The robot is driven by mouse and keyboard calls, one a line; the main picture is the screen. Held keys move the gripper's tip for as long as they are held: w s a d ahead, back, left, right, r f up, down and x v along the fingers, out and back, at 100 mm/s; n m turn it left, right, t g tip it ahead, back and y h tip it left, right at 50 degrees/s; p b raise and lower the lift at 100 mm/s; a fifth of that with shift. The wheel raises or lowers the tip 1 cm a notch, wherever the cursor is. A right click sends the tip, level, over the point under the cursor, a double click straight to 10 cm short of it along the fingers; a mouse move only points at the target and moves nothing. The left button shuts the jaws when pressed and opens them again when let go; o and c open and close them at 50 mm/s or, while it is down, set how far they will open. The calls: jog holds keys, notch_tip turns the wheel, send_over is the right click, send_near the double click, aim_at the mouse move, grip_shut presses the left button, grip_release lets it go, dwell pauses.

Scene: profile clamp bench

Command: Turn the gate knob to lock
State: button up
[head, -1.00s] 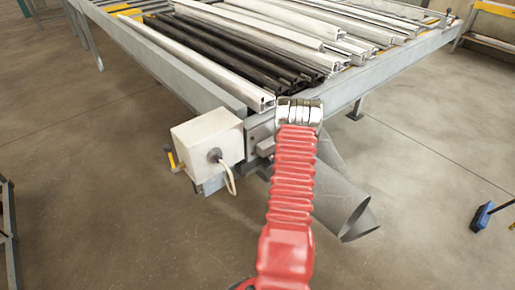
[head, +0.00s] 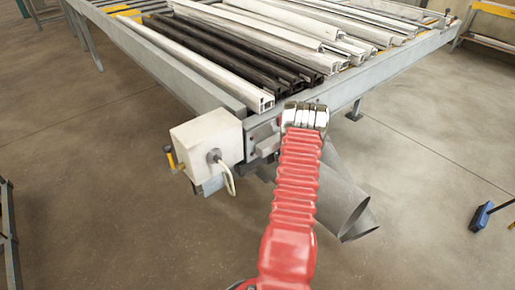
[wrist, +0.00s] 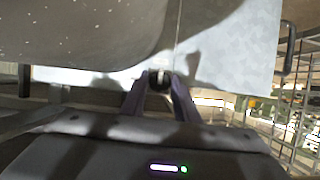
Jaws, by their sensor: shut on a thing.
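The gate knob (wrist: 159,78) shows in the wrist view as a small dark round piece with a pale highlight, between my fingertips. My gripper (wrist: 158,84) is shut on it, with one dark finger on each side. A pale, flat metal surface (wrist: 235,45) lies behind the knob. In the head view my red arm ends at the near corner of the bench (head: 394,53), and it hides both the knob and my gripper there. I cannot read the knob's turned angle.
Several white and black profiles (head: 228,55) lie on the bench. A pale box (head: 205,143) with a cable is fixed at its near corner, left of my arm. A grey duct (head: 345,200) slants down to the right. A blue brush (head: 482,216) is far right. The floor is mostly clear.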

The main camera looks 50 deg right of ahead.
jog(key=shift+a+f, duration=0.1)
jog(key=o, duration=1.1)
jog(key=shift+c, duration=0.2)
jog(key=v, duration=1.3)
jog(key=shift+s, duration=0.35)
